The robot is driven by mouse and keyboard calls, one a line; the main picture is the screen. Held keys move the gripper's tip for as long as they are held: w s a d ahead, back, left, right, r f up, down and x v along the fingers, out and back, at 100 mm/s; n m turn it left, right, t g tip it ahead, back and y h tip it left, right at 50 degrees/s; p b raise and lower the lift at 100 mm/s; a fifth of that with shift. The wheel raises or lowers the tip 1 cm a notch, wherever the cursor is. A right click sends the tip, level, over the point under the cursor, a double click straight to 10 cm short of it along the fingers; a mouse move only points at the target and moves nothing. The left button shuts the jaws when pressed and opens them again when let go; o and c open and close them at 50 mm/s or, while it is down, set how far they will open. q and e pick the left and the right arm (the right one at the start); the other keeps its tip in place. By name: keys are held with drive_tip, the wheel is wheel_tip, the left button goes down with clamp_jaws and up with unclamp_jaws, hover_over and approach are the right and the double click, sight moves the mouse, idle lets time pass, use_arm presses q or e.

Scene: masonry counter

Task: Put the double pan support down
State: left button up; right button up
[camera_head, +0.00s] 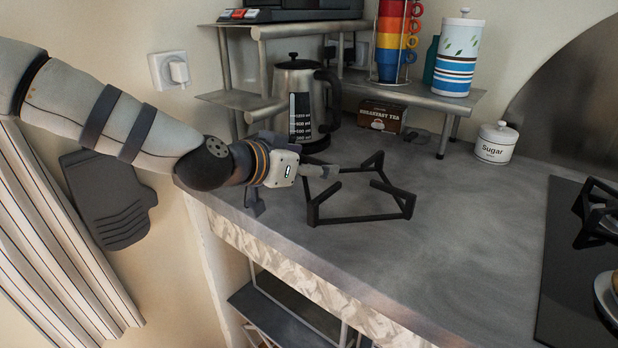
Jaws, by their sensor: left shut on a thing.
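The double pan support (363,217) is a black metal frame with raised prongs. It is at the left end of the grey counter, in front of the kettle. It looks to be on or just above the counter top; I cannot tell which. My left gripper (325,172) comes in from the left and is shut on the frame's left side. The gripper's fingers partly hide that side. My right gripper is not in view.
A steel kettle (304,95) and a tea box (382,116) stand behind the frame, by a metal shelf (440,101). A sugar jar (496,143) stands further right. The black hob (575,260) is at the right edge. The counter (470,230) between frame and hob is clear.

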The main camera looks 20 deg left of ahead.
use_arm(q)
wheel_tip(320, 180, down, 3)
drive_tip(key=shift+w+a+f, duration=0.1)
drive_tip(key=shift+f, duration=0.15)
drive_tip(key=o, duration=1.6)
